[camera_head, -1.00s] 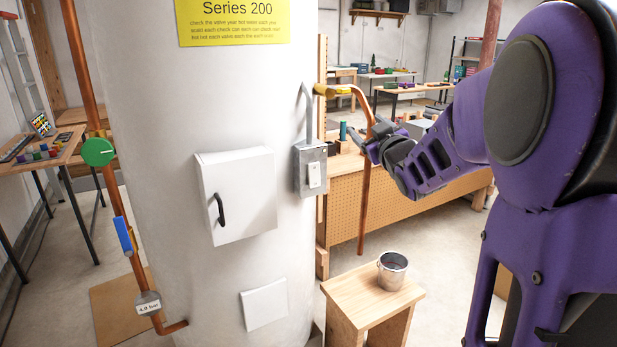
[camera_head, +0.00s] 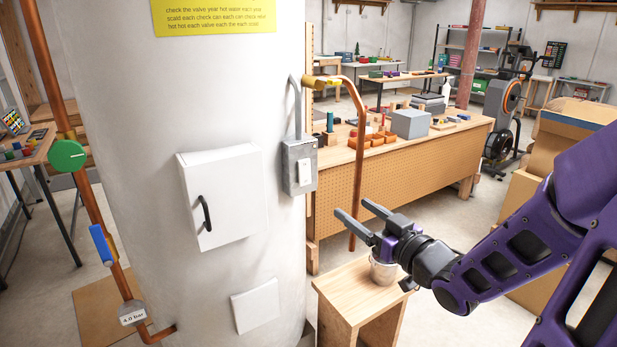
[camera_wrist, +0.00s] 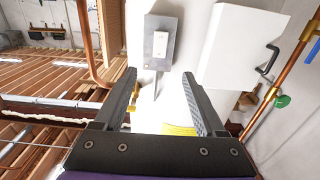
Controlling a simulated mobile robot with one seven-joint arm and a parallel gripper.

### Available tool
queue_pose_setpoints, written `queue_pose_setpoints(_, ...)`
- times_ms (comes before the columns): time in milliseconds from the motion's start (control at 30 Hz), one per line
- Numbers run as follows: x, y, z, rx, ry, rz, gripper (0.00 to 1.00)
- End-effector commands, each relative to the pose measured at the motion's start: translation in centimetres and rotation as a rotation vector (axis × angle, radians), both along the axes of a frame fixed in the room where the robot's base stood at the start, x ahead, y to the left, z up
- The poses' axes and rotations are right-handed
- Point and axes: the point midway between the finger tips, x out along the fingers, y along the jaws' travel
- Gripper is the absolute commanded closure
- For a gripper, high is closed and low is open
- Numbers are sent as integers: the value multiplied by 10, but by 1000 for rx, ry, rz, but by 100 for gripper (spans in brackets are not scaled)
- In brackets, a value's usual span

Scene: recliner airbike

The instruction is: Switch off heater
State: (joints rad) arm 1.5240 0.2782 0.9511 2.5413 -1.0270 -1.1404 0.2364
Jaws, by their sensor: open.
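The white cylindrical heater (camera_head: 130,110) stands at the left of the head view. A grey switch box (camera_head: 299,167) with a white rocker switch (camera_head: 305,170) is mounted on its right side, below a grey conduit. A white panel door (camera_head: 222,200) with a black handle is left of the box. My gripper (camera_head: 356,222) is open and empty, to the right of and below the switch box, apart from it. In the wrist view the switch box (camera_wrist: 160,42) and its switch (camera_wrist: 160,44) show beyond my open fingers (camera_wrist: 163,95). I cannot tell the switch's position.
A wooden stool (camera_head: 340,290) with a metal bucket (camera_head: 383,270) is below my gripper. A copper pipe (camera_head: 359,150) runs down right of the switch box. A workbench (camera_head: 400,180) stands behind. Another copper pipe with a green valve (camera_head: 67,156) is at left.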

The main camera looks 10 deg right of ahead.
Motion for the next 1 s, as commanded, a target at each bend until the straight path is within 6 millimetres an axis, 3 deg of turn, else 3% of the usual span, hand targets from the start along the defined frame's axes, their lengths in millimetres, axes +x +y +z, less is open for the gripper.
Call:
queue_pose_setpoints(167, 11, 5, -2, 3, -2, 6, 28)
queue_pose_setpoints(700, 118, 43, -2, 6, -3, 5, 28)
queue_pose_setpoints(1000, 157, 56, -1, 5, -2, 3, 28)
